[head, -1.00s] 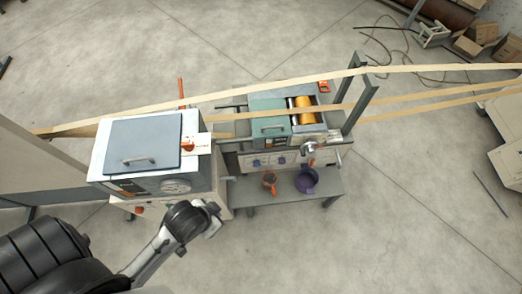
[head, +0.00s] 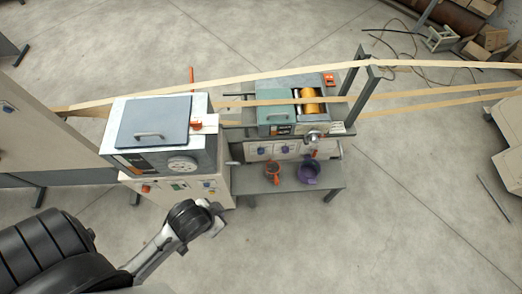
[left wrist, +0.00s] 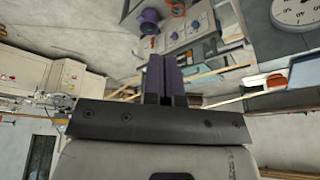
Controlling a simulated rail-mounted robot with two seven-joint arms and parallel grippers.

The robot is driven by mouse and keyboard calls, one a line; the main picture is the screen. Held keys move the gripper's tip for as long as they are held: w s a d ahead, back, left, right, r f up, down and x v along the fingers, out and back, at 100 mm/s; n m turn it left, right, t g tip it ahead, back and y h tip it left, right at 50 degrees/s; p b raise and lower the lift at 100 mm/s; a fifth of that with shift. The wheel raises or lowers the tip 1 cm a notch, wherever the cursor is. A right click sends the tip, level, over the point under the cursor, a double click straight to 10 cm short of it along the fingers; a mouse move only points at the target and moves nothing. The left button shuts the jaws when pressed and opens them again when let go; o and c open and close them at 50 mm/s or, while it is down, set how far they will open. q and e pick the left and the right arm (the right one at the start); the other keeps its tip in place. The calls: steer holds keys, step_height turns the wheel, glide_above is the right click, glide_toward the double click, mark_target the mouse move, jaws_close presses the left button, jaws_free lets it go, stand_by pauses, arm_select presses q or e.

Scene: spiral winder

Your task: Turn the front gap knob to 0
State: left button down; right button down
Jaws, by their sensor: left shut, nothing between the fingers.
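The right-hand machine has a pale front panel (head: 274,152) with small dark blue knobs. One knob (head: 262,151) is on the left of the panel and another (head: 284,149) sits to its right. Blue knobs on a pale panel also show in the left wrist view (left wrist: 195,25). I cannot read the labels, so which knob is the front gap knob and where it points cannot be told. My left gripper (head: 218,220) is below and left of the panel, clear of it. In the left wrist view its fingers (left wrist: 163,80) are shut and empty. My right gripper is not in view.
A white cabinet (head: 200,160) with a round dial (head: 183,164) stands left of the panel, close to my left arm. Tan belts (head: 420,102) cross above. Floor in front is clear.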

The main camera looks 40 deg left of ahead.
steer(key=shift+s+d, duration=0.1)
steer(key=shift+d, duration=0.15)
